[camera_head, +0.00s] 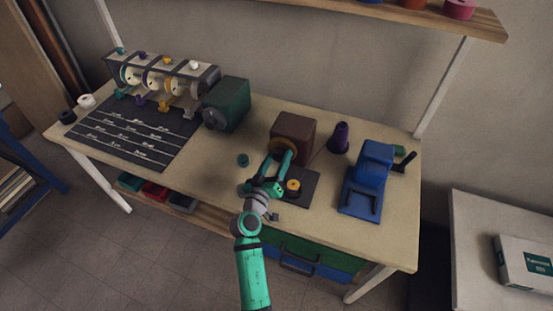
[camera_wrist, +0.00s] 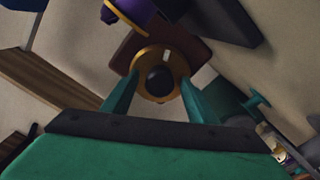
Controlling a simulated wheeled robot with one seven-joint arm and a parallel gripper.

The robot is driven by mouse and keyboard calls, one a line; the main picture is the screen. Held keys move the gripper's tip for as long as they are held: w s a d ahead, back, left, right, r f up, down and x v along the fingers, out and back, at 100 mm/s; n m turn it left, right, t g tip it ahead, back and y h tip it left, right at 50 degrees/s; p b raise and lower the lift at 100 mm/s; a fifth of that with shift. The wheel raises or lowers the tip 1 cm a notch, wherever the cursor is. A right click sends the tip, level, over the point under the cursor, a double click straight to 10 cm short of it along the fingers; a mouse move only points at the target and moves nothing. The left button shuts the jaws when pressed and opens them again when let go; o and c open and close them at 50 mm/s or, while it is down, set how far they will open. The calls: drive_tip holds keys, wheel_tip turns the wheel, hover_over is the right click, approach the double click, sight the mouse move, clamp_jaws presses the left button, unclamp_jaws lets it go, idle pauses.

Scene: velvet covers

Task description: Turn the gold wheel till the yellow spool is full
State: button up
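The gold wheel (camera_wrist: 141,62), a gold ring with a dark hub and a pale mark near its top, sits on the front of the brown box (camera_head: 296,125). In the head view my arm partly covers the wheel. My gripper (camera_head: 280,165) is at the wheel. In the wrist view its two green fingers (camera_wrist: 160,80) stand apart, one on each side of the wheel, with tips at the rim. I cannot tell whether they press on it. A small yellow spool (camera_head: 293,185) sits on a dark plate (camera_head: 304,194) just right of my gripper; how full it is cannot be told.
A purple cone (camera_head: 339,137) and a blue device with a crank (camera_head: 367,180) stand to the right. The bench front between mat and gripper is mostly clear.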

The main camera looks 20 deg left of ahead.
drive_tip(key=s, duration=1.1)
drive_tip(key=shift+a, duration=0.15)
drive_tip(key=shift+w, duration=0.15)
